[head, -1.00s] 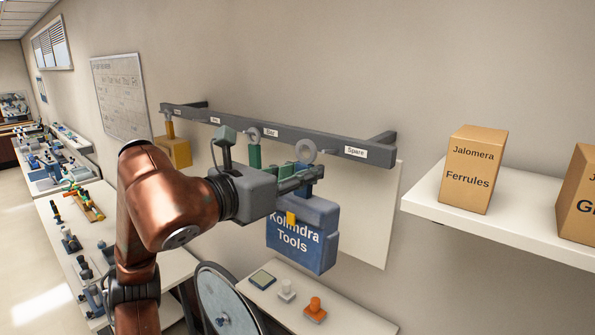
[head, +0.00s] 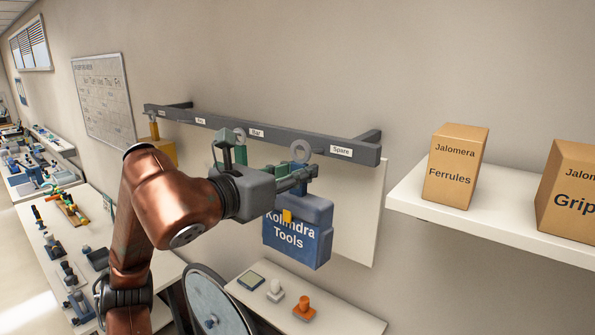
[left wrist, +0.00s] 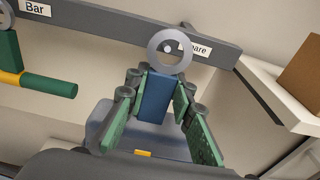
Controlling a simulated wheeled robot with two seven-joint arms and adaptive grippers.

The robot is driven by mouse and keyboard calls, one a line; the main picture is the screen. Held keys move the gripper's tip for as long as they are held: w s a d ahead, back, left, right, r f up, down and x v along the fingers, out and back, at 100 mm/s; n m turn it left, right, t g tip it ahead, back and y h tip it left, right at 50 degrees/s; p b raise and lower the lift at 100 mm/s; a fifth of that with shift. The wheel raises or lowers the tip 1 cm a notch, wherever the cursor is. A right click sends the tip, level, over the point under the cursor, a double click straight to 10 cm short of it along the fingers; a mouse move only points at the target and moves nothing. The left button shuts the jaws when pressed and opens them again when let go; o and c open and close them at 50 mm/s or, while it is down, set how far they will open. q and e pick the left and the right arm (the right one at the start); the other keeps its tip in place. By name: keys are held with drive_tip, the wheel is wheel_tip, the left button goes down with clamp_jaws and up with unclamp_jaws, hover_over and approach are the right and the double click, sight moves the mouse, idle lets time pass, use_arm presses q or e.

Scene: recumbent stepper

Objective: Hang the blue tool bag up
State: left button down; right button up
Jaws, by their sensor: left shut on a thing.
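The blue tool bag (head: 298,240), lettered "Kolindra Tools", hangs below my left gripper (head: 297,181). The gripper is shut on the bag's blue upper strap, between the green pads in the left wrist view (left wrist: 157,98). A grey ring (head: 301,150) tops the strap. In the left wrist view the ring (left wrist: 169,49) overlaps the grey rail (left wrist: 125,29), just left of the "Spare" label. I cannot tell whether the ring is around a hook or only in front of the rail. My right gripper is not in view.
A green item (left wrist: 38,80) hangs under the "Bar" label, left of the bag. A yellow item (head: 160,150) hangs at the rail's far left. A white shelf (head: 408,197) with cartons (head: 455,166) juts out at right. A low bench (head: 345,318) lies below the bag.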

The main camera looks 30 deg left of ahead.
use_arm(q)
drive_tip(key=shift+s, duration=0.1)
drive_tip(key=shift+w, duration=0.3)
drive_tip(key=shift+w+d+f, duration=0.1)
drive_tip(key=shift+w+f, duration=0.1)
drive_tip(key=shift+w, duration=0.45)
drive_tip(key=shift+w+d+f, duration=0.1)
drive_tip(key=shift+w+f, duration=0.05)
drive_tip(key=shift+w, duration=0.55)
drive_tip(key=shift+w+f, duration=0.2)
drive_tip(key=shift+w, duration=0.45)
drive_tip(key=shift+f, duration=0.1)
drive_tip(key=shift+w+f, duration=0.2)
drive_tip(key=shift+w, duration=0.25)
drive_tip(key=shift+b, duration=0.35)
drive_tip(key=shift+w, duration=0.15)
idle(0.5)
